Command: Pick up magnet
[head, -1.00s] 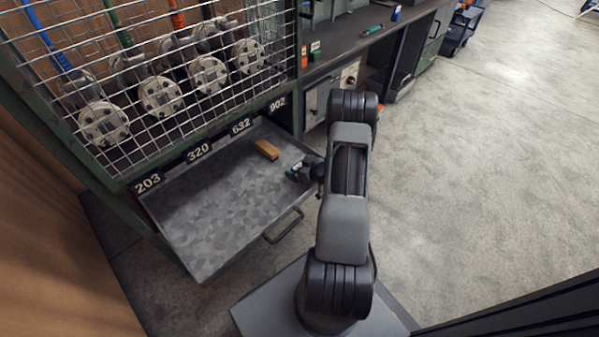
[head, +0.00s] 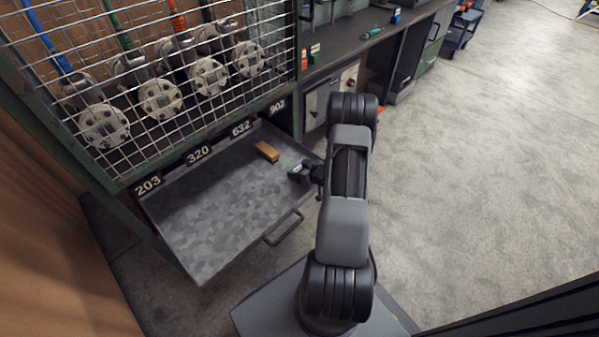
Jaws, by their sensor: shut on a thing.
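My gripper (head: 299,173) is at the right side of the open metal drawer, low over its right edge. It is small and dark in the head view and partly hidden by my arm. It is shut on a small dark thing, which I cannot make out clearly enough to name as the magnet. A brown-orange block (head: 267,151) lies in the back right part of the drawer, left of my gripper and apart from it. No other loose thing shows in the drawer.
The grey drawer (head: 210,220) is pulled out, with a handle (head: 283,228) at its front. Above it, a wire-mesh cage (head: 170,70) holds several flanged pipes over number labels. A workbench (head: 350,45) with small tools stands behind. The floor (head: 480,180) on the right is clear.

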